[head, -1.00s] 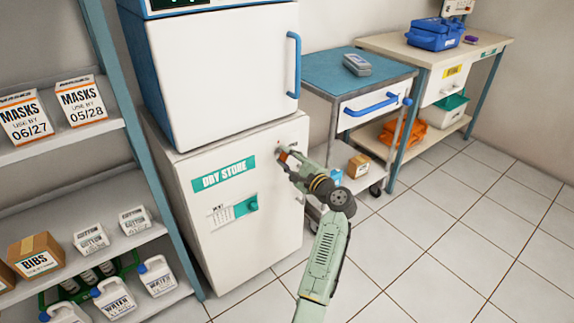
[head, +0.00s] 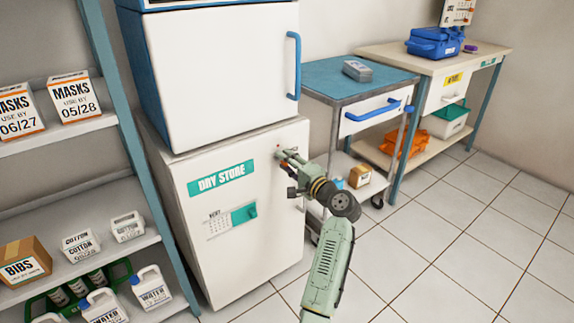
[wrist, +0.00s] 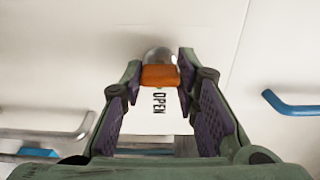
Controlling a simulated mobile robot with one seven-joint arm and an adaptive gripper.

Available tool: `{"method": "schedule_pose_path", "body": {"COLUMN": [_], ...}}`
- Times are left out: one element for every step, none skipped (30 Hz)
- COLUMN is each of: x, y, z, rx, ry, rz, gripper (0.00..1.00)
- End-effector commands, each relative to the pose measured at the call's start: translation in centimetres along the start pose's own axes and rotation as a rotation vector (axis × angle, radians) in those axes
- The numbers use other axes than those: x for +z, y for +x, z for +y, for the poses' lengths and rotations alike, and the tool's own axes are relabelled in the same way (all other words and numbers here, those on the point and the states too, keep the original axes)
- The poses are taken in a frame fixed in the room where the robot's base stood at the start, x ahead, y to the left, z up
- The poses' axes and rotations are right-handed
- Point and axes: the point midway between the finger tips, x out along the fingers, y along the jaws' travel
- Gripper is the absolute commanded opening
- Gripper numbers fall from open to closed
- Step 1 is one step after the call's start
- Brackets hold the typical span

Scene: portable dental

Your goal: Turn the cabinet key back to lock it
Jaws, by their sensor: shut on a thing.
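The white cabinet (head: 262,262) with a green "DRY STORE" label stands under a white upper unit. My gripper (head: 282,155) is at the cabinet's upper right front corner. In the wrist view my gripper (wrist: 160,76) is shut on the orange key (wrist: 160,75), with a fingertip on each side of it. A round metallic lock (wrist: 158,55) shows just behind the key, partly hidden by it. The word "OPEN" (wrist: 159,103) is printed beside the lock and appears turned sideways in this view. In the head view the key cannot be made out clearly.
The upper unit's blue handle (head: 294,65) is above my gripper. A metal handle (wrist: 45,133) shows at the left of the wrist view. A blue-topped cart (head: 345,85) stands right of the cabinet. A supply shelf (head: 75,255) is at the left. The tiled floor (head: 440,250) is clear.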

Motion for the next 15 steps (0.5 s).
{"method": "schedule_pose_path", "body": {"x": [0.02,0.02,0.02,0.02,0.02,0.02,0.02,0.02,0.02,0.02,0.02,0.02,0.02,0.02,0.02], "y": [0.04,0.04,0.04,0.04,0.04,0.04,0.04,0.04,0.05,0.04,0.04,0.05,0.04,0.04,0.04], "z": [-0.02,-0.03,-0.04,-0.05,-0.05,-0.05,-0.05,-0.05,-0.05,-0.05,-0.05,-0.05,-0.05,-0.05,-0.05], "rx": [0.0,0.0,0.0,0.0,0.0,0.0,0.0,0.0,0.0,0.0,0.0,0.0,0.0,0.0,0.0], "ry": [-0.004,-0.005,-0.006,-0.006,-0.006,-0.006,-0.006,-0.006,-0.006,-0.006,-0.006,-0.006,-0.005,-0.005,-0.005], "rz": [0.0,0.0,0.0,0.0,0.0,0.0,0.0,0.0,0.0,0.0,0.0,0.0,0.0,0.0,0.0], "gripper": [0.0,0.0,0.0,0.0,0.0,0.0,0.0,0.0,0.0,0.0,0.0,0.31,0.33,0.35,0.37]}}
